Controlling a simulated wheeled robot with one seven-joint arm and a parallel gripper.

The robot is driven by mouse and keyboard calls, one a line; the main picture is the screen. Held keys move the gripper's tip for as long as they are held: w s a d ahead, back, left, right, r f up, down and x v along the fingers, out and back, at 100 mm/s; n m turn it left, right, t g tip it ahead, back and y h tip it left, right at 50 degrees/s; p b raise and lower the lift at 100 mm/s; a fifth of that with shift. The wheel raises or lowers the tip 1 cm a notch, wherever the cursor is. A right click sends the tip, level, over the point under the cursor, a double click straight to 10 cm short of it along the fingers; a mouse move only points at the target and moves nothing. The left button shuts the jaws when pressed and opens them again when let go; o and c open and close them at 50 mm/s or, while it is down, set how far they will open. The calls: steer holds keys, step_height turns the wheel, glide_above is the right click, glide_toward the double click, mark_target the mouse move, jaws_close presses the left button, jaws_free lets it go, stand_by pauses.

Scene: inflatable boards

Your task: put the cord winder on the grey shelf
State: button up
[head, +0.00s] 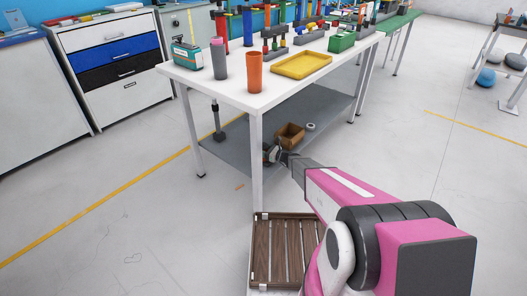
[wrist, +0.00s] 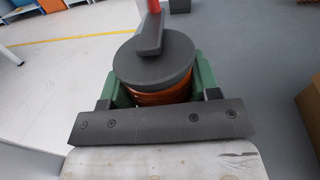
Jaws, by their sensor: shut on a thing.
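The cord winder (wrist: 152,62) is a dark grey disc with a grey crank arm on top and orange cord wound below. My gripper (wrist: 152,92) is shut on it, with green fingers on its left and right sides. In the head view my gripper (head: 271,154) reaches in under the white table, at the front part of the grey shelf (head: 235,150). The shelf also shows in the wrist view (wrist: 245,65), beneath and right of the winder. The winder's underside is hidden, so I cannot tell whether it touches the shelf.
A cardboard box (head: 290,136) and a small white roll (head: 310,126) are on the shelf beyond my gripper. A dark-based stand (head: 218,135) is at its left. A white table leg (head: 256,165) stands close to my gripper. A slatted wooden crate (head: 285,245) is below my arm.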

steer(key=o, duration=1.2)
steer(key=shift+f, duration=0.1)
steer(key=shift+c, duration=0.2)
